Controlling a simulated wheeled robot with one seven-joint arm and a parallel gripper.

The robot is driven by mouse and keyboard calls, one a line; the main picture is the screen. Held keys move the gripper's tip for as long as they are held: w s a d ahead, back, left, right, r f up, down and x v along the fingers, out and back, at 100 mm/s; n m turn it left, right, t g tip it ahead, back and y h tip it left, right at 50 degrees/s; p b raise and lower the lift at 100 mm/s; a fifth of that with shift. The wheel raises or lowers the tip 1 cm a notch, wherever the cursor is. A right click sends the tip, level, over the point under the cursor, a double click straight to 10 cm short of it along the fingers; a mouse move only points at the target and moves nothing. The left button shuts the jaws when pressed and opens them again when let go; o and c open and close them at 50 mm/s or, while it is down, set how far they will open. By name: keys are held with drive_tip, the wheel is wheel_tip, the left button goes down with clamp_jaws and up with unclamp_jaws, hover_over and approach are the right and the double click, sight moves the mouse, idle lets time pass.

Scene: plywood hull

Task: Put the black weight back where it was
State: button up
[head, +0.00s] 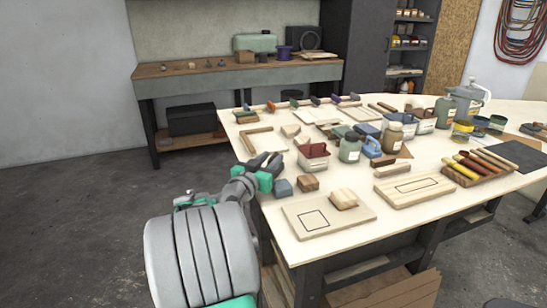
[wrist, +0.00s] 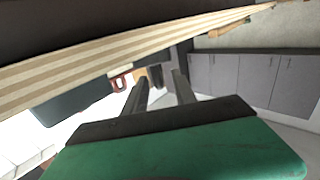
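I cannot pick out a black weight for sure in either view. My gripper (head: 268,161) is over the table's near left edge in the head view, left of the red basket. In the wrist view its two dark fingers (wrist: 159,84) stand apart with nothing clearly held between them. A pale board with a square outline (head: 313,221) lies at the table's front, with a wooden block (head: 343,198) on its right part. A second board with a long rectangle outline (head: 414,188) lies to the right. A blue-grey cube (head: 283,188) sits just below my gripper.
A wooden block (head: 308,183) is beside the cube. A workbench (head: 235,78) stands behind; the floor at left is clear.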

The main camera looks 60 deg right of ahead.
drive_tip(key=a, duration=1)
drive_tip(key=w+a+f+n+t+y, duration=0.2)
drive_tip(key=w+a+f+n+y, duration=0.35)
drive_tip(key=a, duration=0.55)
drive_tip(key=w+a+f+n+t+y, duration=0.3)
drive_tip(key=w+a+f+y, duration=0.25)
drive_tip(key=a+f, duration=0.35)
drive_tip(key=s+a+f+n+g+y, duration=0.1)
drive_tip(key=s+a+n+y, duration=0.15)
drive_tip(key=a, duration=0.55)
drive_tip(key=s+a+f+n+g+y, duration=0.15)
drive_tip(key=a+n, duration=0.25)
drive_tip(key=a, duration=0.4)
drive_tip(key=s+a+f+n+y, duration=0.1)
drive_tip(key=s+a+n+y, duration=0.15)
drive_tip(key=a, duration=0.55)
wheel_tip(320, 180, up, 18)
drive_tip(key=w+p, duration=0.1)
drive_tip(key=p, duration=1.5)
drive_tip(key=shift+a+r, duration=0.15)
drive_tip(key=shift+r, duration=0.05)
drive_tip(key=shift+t, duration=0.25)
